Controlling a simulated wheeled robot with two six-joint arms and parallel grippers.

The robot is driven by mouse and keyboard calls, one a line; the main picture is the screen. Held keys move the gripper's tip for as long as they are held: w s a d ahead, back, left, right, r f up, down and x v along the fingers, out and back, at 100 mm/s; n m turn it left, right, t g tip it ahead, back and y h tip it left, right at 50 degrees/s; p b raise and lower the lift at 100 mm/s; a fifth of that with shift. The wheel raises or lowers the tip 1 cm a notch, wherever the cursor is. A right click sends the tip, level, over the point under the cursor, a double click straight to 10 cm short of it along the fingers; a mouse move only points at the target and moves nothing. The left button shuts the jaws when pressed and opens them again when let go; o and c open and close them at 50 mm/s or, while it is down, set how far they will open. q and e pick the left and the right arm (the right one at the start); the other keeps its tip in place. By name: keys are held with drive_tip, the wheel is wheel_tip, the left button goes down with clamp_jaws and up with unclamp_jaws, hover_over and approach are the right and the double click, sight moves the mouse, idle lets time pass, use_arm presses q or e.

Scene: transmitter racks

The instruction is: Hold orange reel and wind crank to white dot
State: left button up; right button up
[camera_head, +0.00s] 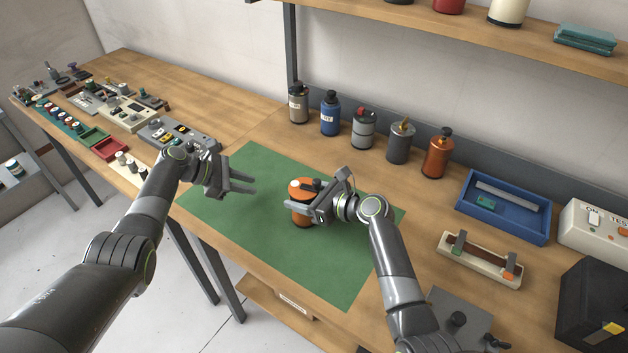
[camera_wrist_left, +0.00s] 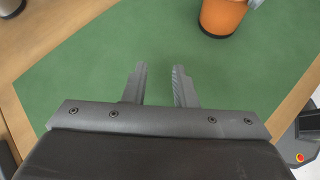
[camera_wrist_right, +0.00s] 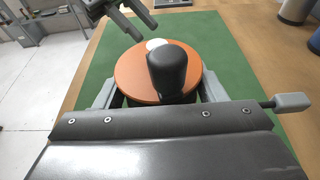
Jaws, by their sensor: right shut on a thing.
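The orange reel (camera_head: 302,216) stands upright on the green mat. Its orange top disc (camera_wrist_right: 133,76) shows in the right wrist view, with a dark upright crank knob (camera_wrist_right: 167,72) on it. A white dot (camera_wrist_right: 155,44) lies on the disc just behind the knob in that view; the knob's lower end and any arm under it are hidden. My right gripper (camera_head: 312,206) is shut around the reel's body below the disc. My left gripper (camera_head: 250,183) is open and empty above the mat, left of the reel. The reel's lower body (camera_wrist_left: 222,15) shows at the left wrist view's top edge.
Several canisters, one of them a copper-orange canister (camera_head: 437,155), stand along the back. A blue tray (camera_head: 505,222) and a cream holder (camera_head: 480,262) lie to the right. Small parts and trays crowd the left bench. The green mat (camera_head: 250,225) is otherwise clear.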

use_arm(q)
drive_tip(key=w+a+t+y, duration=0.1)
drive_tip(key=a, duration=0.1)
drive_tip(key=w+a+f+t+y, duration=0.1)
drive_tip(key=w+y, duration=0.1)
drive_tip(key=w+a+t+y, duration=0.1)
drive_tip(key=w+a, duration=0.1)
drive_tip(key=shift+a+f+n+t+y, duration=0.3)
drive_tip(key=shift+a+t, duration=0.05)
drive_tip(key=shift+t, duration=0.05)
drive_tip(key=w+a+t+y, duration=0.1)
drive_tip(key=w+a+r+t+y, duration=0.1)
drive_tip(key=a, duration=0.1)
drive_tip(key=w+a+r+t+y, duration=0.1)
drive_tip(key=a, duration=0.1)
drive_tip(key=shift+w+t+y, duration=0.1)
drive_tip(key=shift+t+y, duration=0.3)
wheel_tip(320, 180, up, 10)
drive_tip(key=a+m+t+y, duration=0.1)
drive_tip(key=m+t, duration=0.5)
drive_tip(key=t, duration=0.2)
drive_tip(key=s+d+r+m+t+h, duration=0.1)
drive_tip(key=s+d+r+m+h, duration=0.4)
drive_tip(key=s+d+m+h, duration=0.6)
drive_tip(key=m+g+h, duration=0.5)
drive_tip(key=m+g, duration=0.7)
drive_tip(key=m, duration=0.4)
approach(317, 181)
drive_tip(key=x, duration=1)
drive_tip(key=shift+f, duration=0.15)
